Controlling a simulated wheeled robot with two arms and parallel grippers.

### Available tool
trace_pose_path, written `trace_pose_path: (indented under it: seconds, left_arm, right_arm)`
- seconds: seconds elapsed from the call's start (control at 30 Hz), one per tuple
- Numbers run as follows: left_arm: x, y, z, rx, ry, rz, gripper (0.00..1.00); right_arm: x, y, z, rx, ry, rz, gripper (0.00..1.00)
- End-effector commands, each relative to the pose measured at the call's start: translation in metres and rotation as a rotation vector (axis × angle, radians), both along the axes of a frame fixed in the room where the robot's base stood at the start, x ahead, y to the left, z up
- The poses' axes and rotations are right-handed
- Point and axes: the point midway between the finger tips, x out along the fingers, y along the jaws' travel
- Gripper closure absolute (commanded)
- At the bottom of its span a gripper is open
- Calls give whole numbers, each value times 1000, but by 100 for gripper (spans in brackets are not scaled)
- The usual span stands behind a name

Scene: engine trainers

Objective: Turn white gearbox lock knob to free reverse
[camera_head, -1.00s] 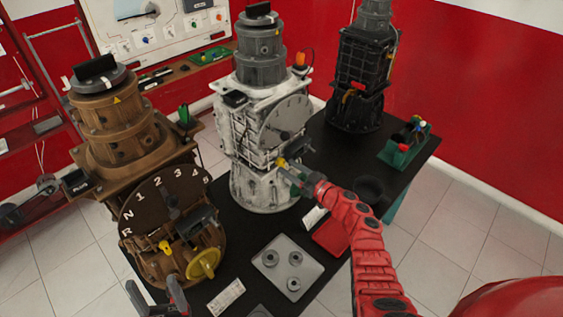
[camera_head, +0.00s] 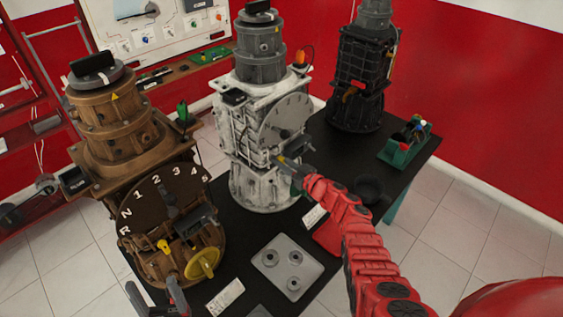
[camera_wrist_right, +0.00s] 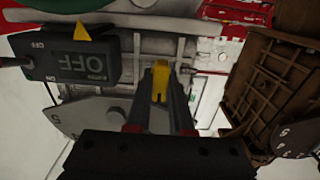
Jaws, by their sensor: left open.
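The white gearbox (camera_head: 250,130) stands in the middle of the table, with a grey gear dial (camera_head: 284,122) on its face. Its yellow lock knob (camera_wrist_right: 160,82) shows in the right wrist view between the fingertips of my right gripper (camera_wrist_right: 160,95), which look closed on its sides. In the head view my right gripper (camera_head: 283,163) reaches the gearbox below the dial and mostly hides the knob. My left gripper (camera_head: 157,299) is open and empty at the lower left, in front of the brown gearbox (camera_head: 115,125).
The brown gearbox has a numbered dial and a yellow handwheel (camera_head: 203,263). A black gearbox (camera_head: 362,80) stands at the back right beside a green tray (camera_head: 404,147). A grey plate (camera_head: 286,268) lies in front. An OFF switch box (camera_wrist_right: 85,62) is close to my right gripper.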

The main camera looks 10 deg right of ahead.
Motion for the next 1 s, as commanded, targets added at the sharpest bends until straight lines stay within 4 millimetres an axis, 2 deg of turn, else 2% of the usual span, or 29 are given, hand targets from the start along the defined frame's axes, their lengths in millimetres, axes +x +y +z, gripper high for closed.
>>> trace_pose_path:
  seconds: [0.57,1.0]
  left_arm:
    - [0,0,-2,0,0,0,31]
    - [0,0,-17,0,0,0,31]
  right_arm:
    - [0,1,0,-60,-41,1,100]
    - [-2,3,-4,-360,-237,2,100]
